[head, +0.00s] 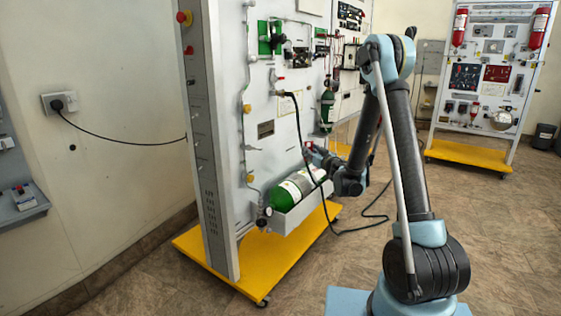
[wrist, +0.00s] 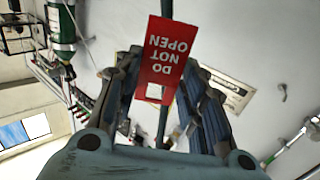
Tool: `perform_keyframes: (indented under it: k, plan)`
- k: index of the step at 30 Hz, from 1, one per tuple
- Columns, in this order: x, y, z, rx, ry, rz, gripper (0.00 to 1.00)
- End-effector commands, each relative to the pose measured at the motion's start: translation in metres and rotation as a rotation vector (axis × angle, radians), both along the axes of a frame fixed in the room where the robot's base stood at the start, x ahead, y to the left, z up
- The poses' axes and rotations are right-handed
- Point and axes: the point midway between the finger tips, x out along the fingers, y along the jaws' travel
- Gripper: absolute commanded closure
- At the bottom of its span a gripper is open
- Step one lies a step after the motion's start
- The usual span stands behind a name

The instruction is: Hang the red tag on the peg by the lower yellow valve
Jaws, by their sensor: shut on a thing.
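The red tag (wrist: 167,45) shows in the wrist view with white "DO NOT OPEN" lettering, upside down, and a pale square hole near its lower end. My gripper (wrist: 160,68) is shut on it, with a finger on each side. In the head view my gripper (head: 318,152) is in front of the panel, above the green cylinder and right of the valve pipe. The lower yellow valve (head: 250,178) is on that pipe near the panel's left edge; an upper yellow valve (head: 247,108) is above it. I cannot make out the peg.
A green cylinder (head: 284,197) lies in a grey tray (head: 301,209) low on the panel. A black hose (head: 299,122) hangs from the panel and loops to the floor. The panel stands on a yellow base (head: 205,255). Floor to the right is open.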

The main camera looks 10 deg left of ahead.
Motion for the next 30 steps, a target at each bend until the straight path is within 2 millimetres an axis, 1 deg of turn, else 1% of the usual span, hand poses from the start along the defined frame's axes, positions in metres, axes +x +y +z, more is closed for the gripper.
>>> perform_keyframes:
  k: [1,3,6,9,13,15,19,30]
  plan:
    - [-0.015,0.022,0.000,0.001,-0.001,0.045,0.77]
    - [-0.036,0.047,-0.001,0.005,-0.002,0.104,0.77]
    - [-0.064,0.078,-0.001,0.008,-0.003,0.180,0.77]
    - [-0.088,0.102,-0.002,0.011,-0.003,0.242,0.77]
    - [-0.109,0.121,-0.002,0.014,-0.004,0.294,0.77]
    - [-0.115,0.126,-0.002,0.016,-0.005,0.309,0.77]
    - [-0.118,0.131,-0.002,0.016,-0.004,0.320,0.77]
    - [-0.111,0.145,-0.004,0.017,-0.005,0.318,0.77]
